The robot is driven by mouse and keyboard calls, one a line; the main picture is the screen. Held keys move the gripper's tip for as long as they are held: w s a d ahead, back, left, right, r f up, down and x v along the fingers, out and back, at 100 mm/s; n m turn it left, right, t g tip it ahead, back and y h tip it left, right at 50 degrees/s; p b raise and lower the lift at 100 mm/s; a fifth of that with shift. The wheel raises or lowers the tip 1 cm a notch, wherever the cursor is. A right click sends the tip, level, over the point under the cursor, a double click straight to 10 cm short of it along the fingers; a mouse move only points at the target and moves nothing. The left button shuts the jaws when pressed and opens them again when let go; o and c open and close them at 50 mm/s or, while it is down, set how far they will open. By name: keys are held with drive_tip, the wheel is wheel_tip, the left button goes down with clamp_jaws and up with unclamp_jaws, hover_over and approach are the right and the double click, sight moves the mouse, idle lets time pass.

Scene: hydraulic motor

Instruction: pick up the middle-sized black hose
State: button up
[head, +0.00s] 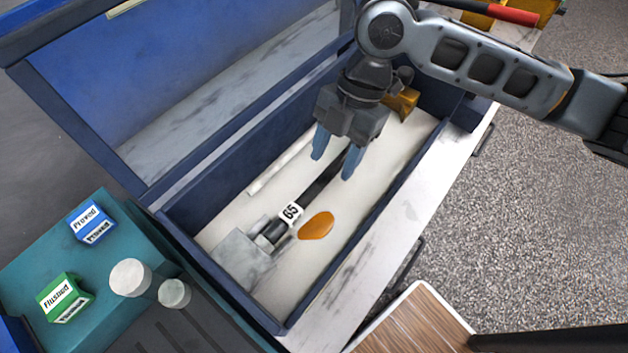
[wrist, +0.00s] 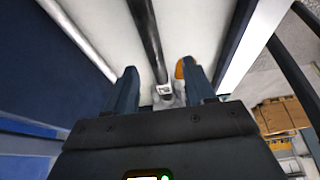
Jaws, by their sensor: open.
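A black hose (head: 325,182) lies lengthwise in the open blue box, with a white tag marked 65 (head: 291,212) near its lower end. In the wrist view the hose (wrist: 147,35) runs down between the fingertips. My gripper (head: 335,163) is open and empty above the hose, with one blue finger on each side of it. It also shows in the wrist view (wrist: 163,85). The head view does not show clearly how high the fingers are over the hose. The hose's far end is hidden behind my gripper.
The blue box (head: 185,225) has tall side walls and a raised lid (head: 215,85). An orange patch (head: 316,226) and a grey block (head: 240,258) lie by the hose's tagged end. A pale rod (head: 280,167) runs along the left wall. Green (head: 64,297) and blue (head: 92,222) labelled blocks stand outside.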

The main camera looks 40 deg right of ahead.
sight(322, 178)
drive_tip(key=x, duration=0.5)
drive_tip(key=shift+w+a+p, duration=0.2)
drive_tip(key=shift+w+p, duration=0.1)
drive_tip(key=shift+p, duration=0.1)
drive_tip(key=shift+r, duration=0.1)
clamp_jaws()
